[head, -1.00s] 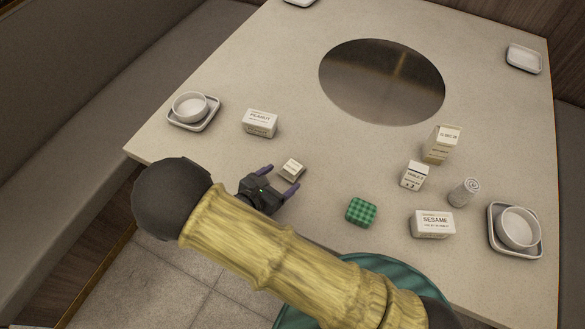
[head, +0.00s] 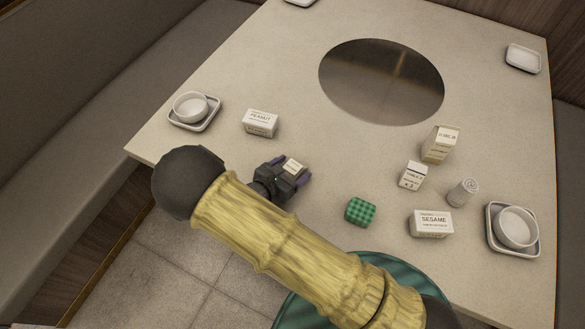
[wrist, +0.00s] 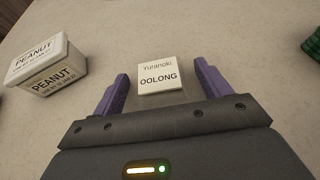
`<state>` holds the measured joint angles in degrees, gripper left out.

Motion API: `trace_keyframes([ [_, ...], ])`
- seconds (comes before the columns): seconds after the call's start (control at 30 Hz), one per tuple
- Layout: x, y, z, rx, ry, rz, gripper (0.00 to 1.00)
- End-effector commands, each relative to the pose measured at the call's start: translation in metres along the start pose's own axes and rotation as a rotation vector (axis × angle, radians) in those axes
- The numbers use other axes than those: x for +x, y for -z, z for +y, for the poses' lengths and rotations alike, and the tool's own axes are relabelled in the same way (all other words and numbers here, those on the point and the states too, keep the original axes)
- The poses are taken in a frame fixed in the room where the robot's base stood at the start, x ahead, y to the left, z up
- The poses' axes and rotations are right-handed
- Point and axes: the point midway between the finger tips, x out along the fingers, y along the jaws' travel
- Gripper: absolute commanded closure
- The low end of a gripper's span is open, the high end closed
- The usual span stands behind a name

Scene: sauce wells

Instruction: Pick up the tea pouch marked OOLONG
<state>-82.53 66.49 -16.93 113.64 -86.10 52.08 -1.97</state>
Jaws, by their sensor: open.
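The tea pouch marked OOLONG (wrist: 158,76) is a small, pale, flat square with dark print, lying on the table in the wrist view. In the head view the pouch (head: 293,166) shows just beyond my gripper (head: 289,173), partly hidden by it. In the wrist view my gripper (wrist: 158,90) is open, with one purple finger on each side of the pouch. Gaps show between the pouch and both fingers. Nothing is held.
A PEANUT box (head: 260,123) stands to the left, also in the wrist view (wrist: 45,68). A green checked item (head: 360,212), a SESAME box (head: 431,223), and a small numbered box (head: 413,176) stand to the right. Bare table lies beyond the pouch, before the round metal plate (head: 382,82).

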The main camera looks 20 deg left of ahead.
Motion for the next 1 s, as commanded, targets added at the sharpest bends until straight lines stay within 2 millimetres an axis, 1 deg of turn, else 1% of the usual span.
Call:
trace_keyframes([
  [0.1,0.0,0.0,0.0,0.0,0.0,0.0,0.24],
  [0.13,0.0,0.0,0.0,0.0,0.0,0.0,0.28],
  [0.27,0.0,0.0,0.0,0.0,0.0,0.0,0.53],
  [0.3,0.0,0.0,0.0,0.0,0.0,0.0,0.61],
  [0.37,0.0,0.0,0.0,0.0,0.0,0.0,0.72],
  [0.6,0.0,-0.001,0.0,0.0,0.0,0.0,0.72],
  [0.73,-0.003,-0.005,0.0,0.001,0.0,0.0,0.72],
  [0.87,-0.008,-0.018,0.001,0.004,-0.001,-0.001,0.72],
  [1.0,-0.017,-0.04,0.001,0.005,-0.001,0.0,0.72],
])
